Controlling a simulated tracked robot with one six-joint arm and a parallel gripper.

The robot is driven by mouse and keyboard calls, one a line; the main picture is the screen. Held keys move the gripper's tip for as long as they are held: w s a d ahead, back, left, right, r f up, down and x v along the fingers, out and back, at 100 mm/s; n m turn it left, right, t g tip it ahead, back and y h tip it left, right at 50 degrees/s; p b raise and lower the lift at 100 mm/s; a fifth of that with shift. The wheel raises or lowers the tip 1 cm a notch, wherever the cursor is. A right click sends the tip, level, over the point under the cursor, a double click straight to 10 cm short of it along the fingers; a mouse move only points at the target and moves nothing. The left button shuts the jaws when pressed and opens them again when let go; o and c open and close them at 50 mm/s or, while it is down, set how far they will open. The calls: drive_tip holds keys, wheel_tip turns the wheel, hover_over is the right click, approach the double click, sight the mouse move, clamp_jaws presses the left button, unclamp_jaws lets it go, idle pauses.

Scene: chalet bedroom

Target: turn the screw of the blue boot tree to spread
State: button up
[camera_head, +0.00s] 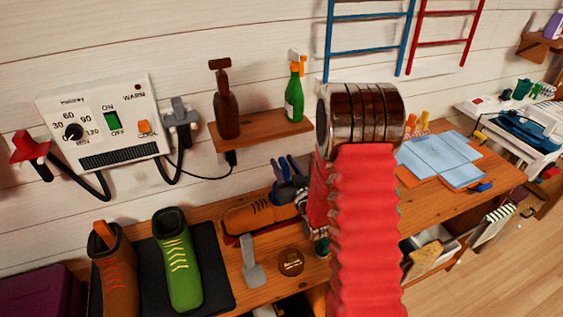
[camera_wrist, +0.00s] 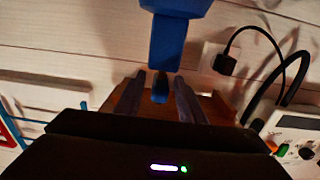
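In the wrist view, my gripper (camera_wrist: 160,84) has two dark fingers, apart, with a small blue end piece (camera_wrist: 160,90) between them. I take this piece to be the screw end of the blue boot tree (camera_wrist: 168,38); thin gaps seem to show on both sides of it. The wider blue body is at the top of that view. In the head view, blue parts (camera_head: 281,170) show at the opening of an orange-brown shoe (camera_head: 250,217), left of my red arm. My fingers cannot be told clearly there, and my arm hides part of the area.
A brown boot (camera_head: 116,265) and a green boot (camera_head: 179,262) stand on a dark mat (camera_head: 213,280). A grey tool (camera_head: 251,266) and a round brown tin (camera_head: 290,262) lie in front of the shoe. A wall shelf (camera_head: 255,131) with bottles is above the bench.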

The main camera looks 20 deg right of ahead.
drive_tip(key=shift+c, duration=0.6)
clamp_jaws()
drive_tip(key=shift+a+m+h, duration=0.1)
drive_tip(key=shift+m+h, duration=0.5)
drive_tip(key=shift+h, duration=0.3)
drive_tip(key=shift+w+m+g+h, duration=0.1)
drive_tip(key=shift+m+g+h, duration=0.4)
drive_tip(key=shift+m+h, duration=1)
drive_tip(key=shift+m+g+h, duration=1.2)
drive_tip(key=shift+m+h, duration=0.05)
drive_tip(key=shift+h, duration=0.75)
drive_tip(key=shift+m+g+h, duration=1.2)
drive_tip(key=shift+m+h, duration=0.05)
drive_tip(key=shift+h, duration=0.75)
drive_tip(key=m+g+h, duration=0.2)
drive_tip(key=g, duration=0.1)
drive_tip(key=m+g+h, duration=0.1)
drive_tip(key=m+g, duration=0.1)
drive_tip(key=g, duration=0.1)
drive_tip(key=shift+m+h, duration=0.3)
drive_tip(key=shift+h, duration=0.1)
drive_tip(key=shift+m+g+h, duration=0.5)
drive_tip(key=shift+m+g, duration=1.3)
drive_tip(key=shift+g, duration=1.3)
